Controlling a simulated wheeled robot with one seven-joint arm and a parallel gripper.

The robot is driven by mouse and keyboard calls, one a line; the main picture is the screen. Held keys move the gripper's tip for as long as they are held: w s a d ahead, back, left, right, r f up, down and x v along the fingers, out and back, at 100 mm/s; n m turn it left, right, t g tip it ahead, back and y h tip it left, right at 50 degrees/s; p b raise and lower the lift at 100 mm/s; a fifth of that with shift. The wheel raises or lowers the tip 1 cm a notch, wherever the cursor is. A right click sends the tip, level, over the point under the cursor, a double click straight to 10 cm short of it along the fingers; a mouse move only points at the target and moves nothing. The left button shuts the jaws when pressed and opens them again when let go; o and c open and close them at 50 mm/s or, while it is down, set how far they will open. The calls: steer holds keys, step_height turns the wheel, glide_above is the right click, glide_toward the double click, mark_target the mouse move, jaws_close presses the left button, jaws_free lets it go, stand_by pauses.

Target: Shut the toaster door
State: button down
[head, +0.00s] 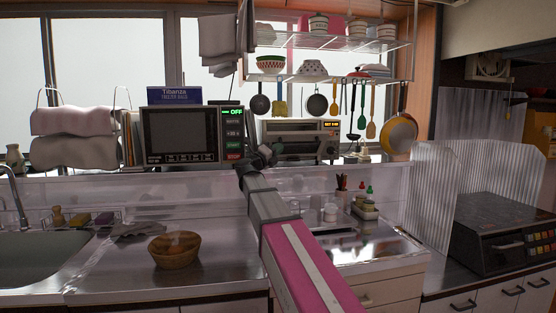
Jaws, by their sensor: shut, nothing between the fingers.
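The toaster (328,136) is a silver box with a dark front and a small lit display, on the back ledge right of the microwave. A dark band with a light bar crosses its front. The door's exact angle is too small to tell. My arm reaches up from the lower right, and my gripper (262,156) is at the toaster's left front, by the microwave's right edge. It is seen from behind, small and dark, and is shut with nothing held. Whether it touches the toaster door cannot be told.
The microwave (180,135) stands close at the left. Utensils and pans hang from a wire shelf (340,40) above the toaster. A wooden bowl (174,250) sits on the counter below. Bottles and a utensil cup (342,196) stand right of my arm.

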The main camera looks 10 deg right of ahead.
steer(key=shift+n+y, duration=0.5)
steer(key=w+r, duration=0.1)
steer(key=r, duration=0.1)
steer(key=w+r, duration=0.2)
steer(key=r, duration=0.1)
steer(key=w+r, duration=0.2)
steer(key=shift+w+r, duration=0.6)
steer(key=shift+w, duration=0.2)
steer(key=shift+w+r, duration=0.35)
steer(key=shift+w, duration=0.2)
